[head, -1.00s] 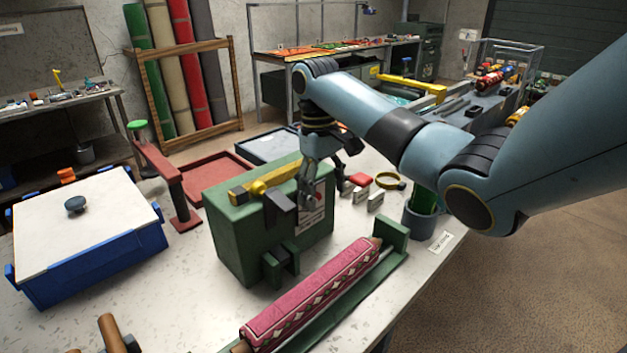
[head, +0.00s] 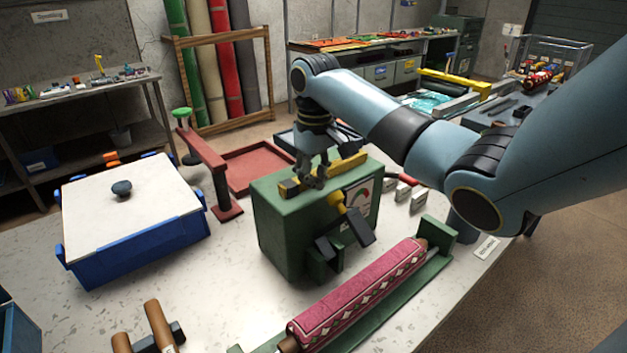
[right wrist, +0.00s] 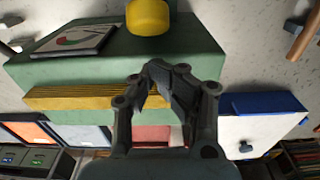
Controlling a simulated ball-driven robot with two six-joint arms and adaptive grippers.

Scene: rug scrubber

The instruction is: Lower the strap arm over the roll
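The roll is a pink patterned rug (head: 362,292) lying in a long green cradle (head: 437,234) at the front of the table. Behind it stands a green box (head: 282,235) with a dial and a yellow bar (head: 347,166) along its top. A yellow knob (head: 337,200) and a tilted black piece (head: 360,229) are at the box's front. I cannot tell which part is the strap arm. My right gripper (head: 317,181) is above the box, by the yellow bar; the wrist view shows its fingers bent inward beside the bar (right wrist: 80,98). Whether it grips anything is unclear. My left gripper is not visible.
A red post (head: 222,190) with a green-knobbed arm and a blue bin (head: 140,250) with a white lid stand left of the box. Wooden handles (head: 158,325) lie at the front left. Small white blocks (head: 402,193) stand to the right of the box.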

